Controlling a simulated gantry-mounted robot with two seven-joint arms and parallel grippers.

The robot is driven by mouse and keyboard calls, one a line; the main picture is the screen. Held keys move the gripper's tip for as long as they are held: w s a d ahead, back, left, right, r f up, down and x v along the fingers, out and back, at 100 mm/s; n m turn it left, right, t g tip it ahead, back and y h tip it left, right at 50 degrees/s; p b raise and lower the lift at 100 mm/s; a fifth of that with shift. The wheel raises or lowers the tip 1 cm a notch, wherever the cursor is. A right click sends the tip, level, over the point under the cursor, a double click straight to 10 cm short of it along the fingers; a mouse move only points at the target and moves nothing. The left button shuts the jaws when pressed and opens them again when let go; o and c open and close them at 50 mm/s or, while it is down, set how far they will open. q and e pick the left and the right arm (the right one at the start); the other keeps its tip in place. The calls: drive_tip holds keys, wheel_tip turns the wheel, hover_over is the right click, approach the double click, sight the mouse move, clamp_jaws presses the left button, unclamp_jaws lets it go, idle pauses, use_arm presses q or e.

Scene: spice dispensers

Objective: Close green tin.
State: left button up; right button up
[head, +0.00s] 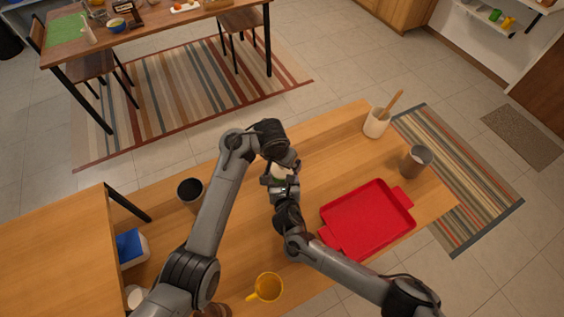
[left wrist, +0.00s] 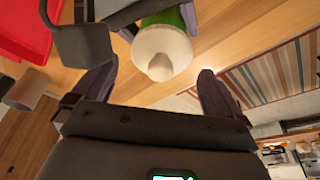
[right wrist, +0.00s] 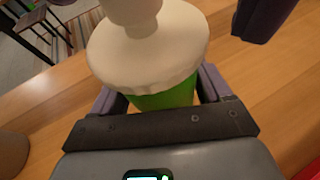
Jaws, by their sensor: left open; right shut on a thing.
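The green tin (right wrist: 165,98) has a green body and a wide cream lid (right wrist: 150,60) with a knob on top. The lid sits over the green body; I cannot tell whether it is fully seated. My right gripper (right wrist: 160,90) is shut on the tin's body, below the lid. My left gripper (left wrist: 155,78) is open, with its fingers apart on either side of the lid's knob (left wrist: 160,60). In the head view the tin (head: 282,173) is mostly hidden between both grippers above the wooden counter.
A red tray (head: 368,218) lies to the right on the counter (head: 325,160). A grey cup (head: 416,161) and a cream utensil holder (head: 376,123) stand beyond it. A dark cup (head: 190,190) stands left, and a yellow mug (head: 268,287) near the front.

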use_arm(q)
drive_tip(key=shift+v, duration=2.85)
use_arm(e)
drive_tip(key=o, duration=1.4)
drive_tip(key=shift+o, duration=0.2)
drive_tip(key=shift+s, duration=0.1)
use_arm(q)
drive_tip(key=shift+r, duration=0.25)
use_arm(e)
drive_tip(key=a+v, duration=0.1)
drive_tip(key=v, duration=0.9)
drive_tip(key=shift+s+d, duration=0.3)
drive_tip(key=shift+d, duration=0.2)
drive_tip(key=shift+r, duration=0.1)
